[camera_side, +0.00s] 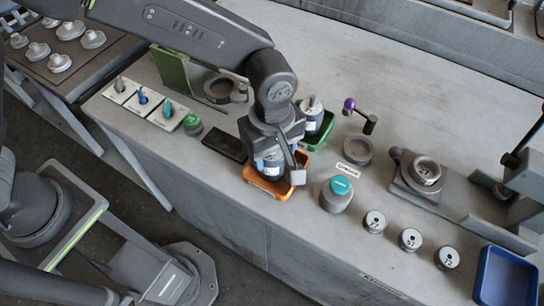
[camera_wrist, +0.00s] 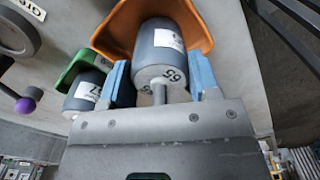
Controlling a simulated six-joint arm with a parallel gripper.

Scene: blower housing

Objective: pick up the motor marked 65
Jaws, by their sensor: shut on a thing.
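The motor marked 65 (camera_wrist: 162,62) is a grey cylinder with a white label and a thin shaft, its number upside down in the wrist view. It sits in the orange bin (camera_wrist: 205,30). My gripper (camera_wrist: 160,76) has its blue fingers on both sides of the motor and is shut on it. In the side view, my gripper (camera_side: 273,157) reaches down over the orange bin (camera_side: 262,189), and the dark motor (camera_side: 267,170) shows partly between the fingers. I cannot tell whether the motor touches the bin floor.
A green bin (camera_side: 323,138) with another motor (camera_side: 313,118) stands close behind the orange bin. A grey jar with a teal top (camera_side: 340,190) stands to the right, with several numbered discs beyond. A dark flat tray (camera_side: 225,145) lies left. A blue tray (camera_side: 507,280) is at far right.

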